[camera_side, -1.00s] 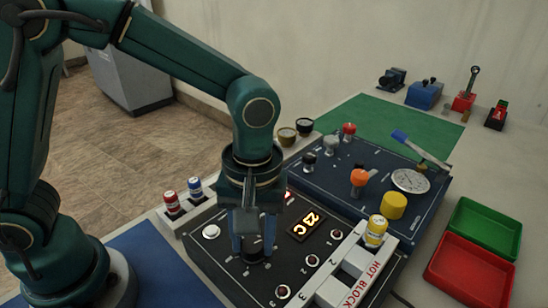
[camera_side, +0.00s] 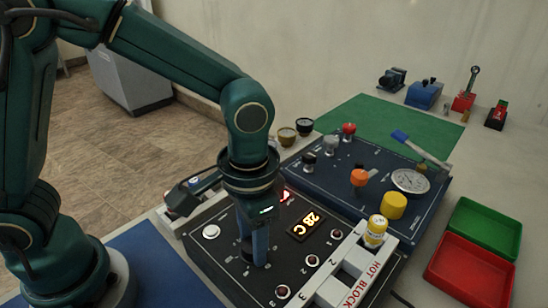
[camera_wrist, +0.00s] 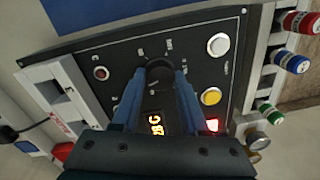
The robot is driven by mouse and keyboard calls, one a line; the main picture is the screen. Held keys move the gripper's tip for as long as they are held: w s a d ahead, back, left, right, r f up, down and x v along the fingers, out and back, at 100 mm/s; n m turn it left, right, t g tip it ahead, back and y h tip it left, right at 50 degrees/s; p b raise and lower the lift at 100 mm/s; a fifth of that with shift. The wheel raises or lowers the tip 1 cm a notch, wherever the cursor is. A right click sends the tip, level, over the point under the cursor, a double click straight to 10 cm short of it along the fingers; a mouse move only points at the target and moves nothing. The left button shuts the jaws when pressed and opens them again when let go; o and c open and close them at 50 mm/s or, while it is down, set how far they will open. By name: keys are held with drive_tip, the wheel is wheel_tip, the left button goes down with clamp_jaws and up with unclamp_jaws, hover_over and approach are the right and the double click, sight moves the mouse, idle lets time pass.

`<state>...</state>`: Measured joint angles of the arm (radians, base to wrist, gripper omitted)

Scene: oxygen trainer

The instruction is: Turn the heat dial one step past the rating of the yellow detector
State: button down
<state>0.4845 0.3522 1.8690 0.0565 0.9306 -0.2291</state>
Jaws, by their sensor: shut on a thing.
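The heat dial is the dark round knob (camera_wrist: 160,76) on the black panel, with printed marks around it. My gripper (camera_side: 254,262) points down at the panel and is shut on the dial. In the wrist view its two blue fingers (camera_wrist: 160,88) sit on either side of the knob. In the side view the fingers largely hide the dial. The lit display (camera_side: 307,225) seems to read 28 C; in the wrist view it (camera_wrist: 157,124) is partly covered. The yellow detector (camera_side: 376,231) stands upright in the white hot block at the panel's right; its rating is too small to read.
The hot block (camera_side: 357,262) borders the panel's right side. A blue panel (camera_side: 335,190) with knobs and a gauge lies behind. Red (camera_wrist: 301,22), blue (camera_wrist: 291,61) and green (camera_wrist: 265,106) capped detectors line one edge. Green (camera_side: 487,225) and red (camera_side: 470,270) trays lie right.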

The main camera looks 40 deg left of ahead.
sight(251, 246)
drive_tip(key=m, duration=1.1)
drive_tip(key=shift+m, duration=0.4)
drive_tip(key=shift+m+h, duration=0.3)
drive_tip(key=shift+m, duration=1.4)
drive_tip(key=shift+c, duration=2.1)
unclamp_jaws()
drive_tip(key=shift+s+r, duration=0.2)
drive_tip(key=shift+r, duration=2.4)
